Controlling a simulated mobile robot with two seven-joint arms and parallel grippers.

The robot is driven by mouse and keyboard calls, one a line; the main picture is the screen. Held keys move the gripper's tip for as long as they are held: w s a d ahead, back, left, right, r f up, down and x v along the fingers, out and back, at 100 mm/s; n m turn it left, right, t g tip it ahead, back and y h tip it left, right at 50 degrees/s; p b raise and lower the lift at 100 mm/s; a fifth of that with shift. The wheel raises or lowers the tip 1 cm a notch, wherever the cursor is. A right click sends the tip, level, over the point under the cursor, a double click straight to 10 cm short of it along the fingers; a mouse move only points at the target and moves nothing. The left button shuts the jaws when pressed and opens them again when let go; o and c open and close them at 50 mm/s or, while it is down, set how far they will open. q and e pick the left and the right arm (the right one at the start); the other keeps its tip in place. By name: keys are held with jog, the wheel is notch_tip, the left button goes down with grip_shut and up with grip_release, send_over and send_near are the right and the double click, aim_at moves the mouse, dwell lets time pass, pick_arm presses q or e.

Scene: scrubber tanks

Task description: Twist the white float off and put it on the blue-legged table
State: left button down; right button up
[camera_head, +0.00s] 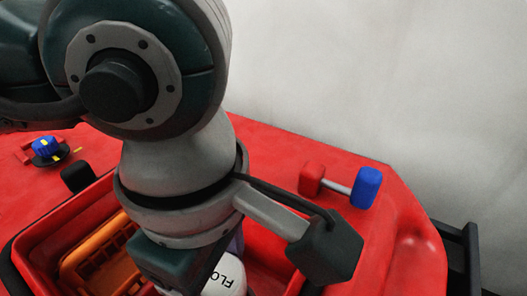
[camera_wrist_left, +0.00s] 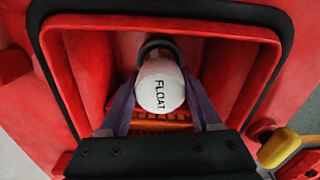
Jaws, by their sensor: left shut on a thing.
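The white float (camera_wrist_left: 158,88), a rounded white piece lettered FLOAT, sits inside the red tank opening in the left wrist view. A dark round fitting (camera_wrist_left: 157,46) shows right behind it; I cannot tell if the float is still joined to it. My left gripper (camera_wrist_left: 161,76) is shut on the float, with one purple finger along each side. In the head view only part of the float (camera_head: 226,276) shows below my left wrist, and the fingers are mostly hidden. My right gripper and the blue-legged table are not in view.
The red tank's rim (camera_wrist_left: 160,22) surrounds the gripper closely. An orange basket (camera_head: 98,252) lies inside the tank. A blue knob (camera_head: 44,146) and a red-and-blue handle (camera_head: 366,187) stand on the red body. A yellow-handled part (camera_wrist_left: 279,148) is outside the rim.

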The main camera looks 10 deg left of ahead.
pick_arm(q)
jog(key=shift+n, duration=0.8)
jog(key=shift+n, duration=0.7)
jog(key=shift+n, duration=0.6)
jog(key=shift+r+p, duration=0.7)
jog(key=shift+r, duration=0.4)
jog(key=shift+r+p, duration=1.75)
jog(key=shift+r, duration=0.65)
